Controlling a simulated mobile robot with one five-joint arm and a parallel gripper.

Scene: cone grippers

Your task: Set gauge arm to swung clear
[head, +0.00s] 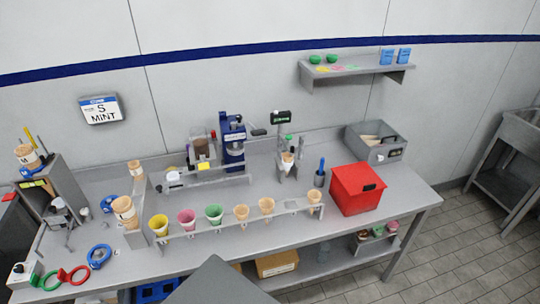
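A small grey stand (281,165) stands on the bench right of centre, holding a cone (288,160) upright. A dark sign or display with green marks (280,117) is above and behind it. This may be the gauge station, but the parts are too small to tell which one is the gauge arm or how it is turned. A blue machine (233,140) with a dark side handle (258,132) stands to the left of it. My gripper is not in view.
A long rack (290,208) of several cones and coloured cups runs along the bench front. A red box (357,188) and a grey bin (376,153) stand at right. Blue and red rings (72,276) lie at left. A wall shelf (358,68) is above.

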